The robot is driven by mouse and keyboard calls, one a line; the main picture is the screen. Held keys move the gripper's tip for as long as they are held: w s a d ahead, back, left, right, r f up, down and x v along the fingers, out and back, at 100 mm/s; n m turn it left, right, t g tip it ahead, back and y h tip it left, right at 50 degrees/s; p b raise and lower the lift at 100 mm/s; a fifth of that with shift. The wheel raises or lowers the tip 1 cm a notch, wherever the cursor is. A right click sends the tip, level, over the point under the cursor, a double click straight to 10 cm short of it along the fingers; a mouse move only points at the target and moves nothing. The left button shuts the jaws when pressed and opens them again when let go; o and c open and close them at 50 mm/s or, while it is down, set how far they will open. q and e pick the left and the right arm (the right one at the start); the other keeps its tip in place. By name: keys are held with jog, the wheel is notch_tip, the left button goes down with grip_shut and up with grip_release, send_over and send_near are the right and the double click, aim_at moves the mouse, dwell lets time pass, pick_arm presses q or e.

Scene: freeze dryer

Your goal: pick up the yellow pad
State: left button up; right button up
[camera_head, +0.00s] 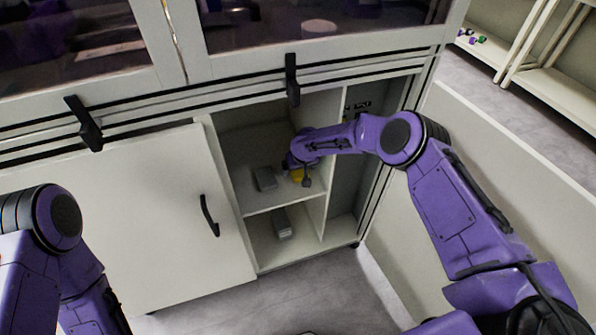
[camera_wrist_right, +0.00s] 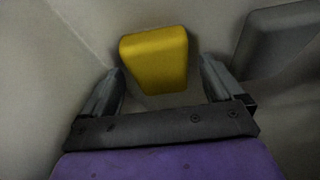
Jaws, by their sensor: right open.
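The yellow pad (camera_wrist_right: 155,58) is a small rounded block on the cabinet's upper shelf. In the right wrist view it lies ahead of and between the two fingers of my right gripper (camera_wrist_right: 166,85). The fingers are apart, and I cannot tell whether either touches it. In the head view my right gripper (camera_head: 305,178) reaches into the open cabinet, and only a bit of the yellow pad (camera_head: 297,175) shows beside it. My left arm is at the lower left of the head view, and its gripper is out of the picture.
A grey block (camera_head: 264,178) lies left of the pad on the same shelf; it shows close to the right finger in the wrist view (camera_wrist_right: 275,38). Another grey block (camera_head: 282,224) is on the lower shelf. The cabinet's side wall (camera_wrist_right: 35,90) is close on the left. A cabinet door (camera_head: 150,220) stands left.

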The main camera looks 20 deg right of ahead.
aim_at(299, 171)
jog(key=shift+f, duration=0.1)
jog(key=c, duration=1.1)
jog(key=shift+r+p, duration=0.35)
jog(key=shift+r, duration=0.05)
jog(key=v, duration=0.3)
jog(key=shift+w+a+r, duration=0.1)
jog(key=shift+w+r, duration=0.15)
jog(key=shift+r, duration=0.1)
jog(key=s, duration=1.7)
jog(key=shift+s+f+b, duration=0.1)
jog(key=shift+s+b, duration=0.1)
jog(key=shift+b, duration=0.2)
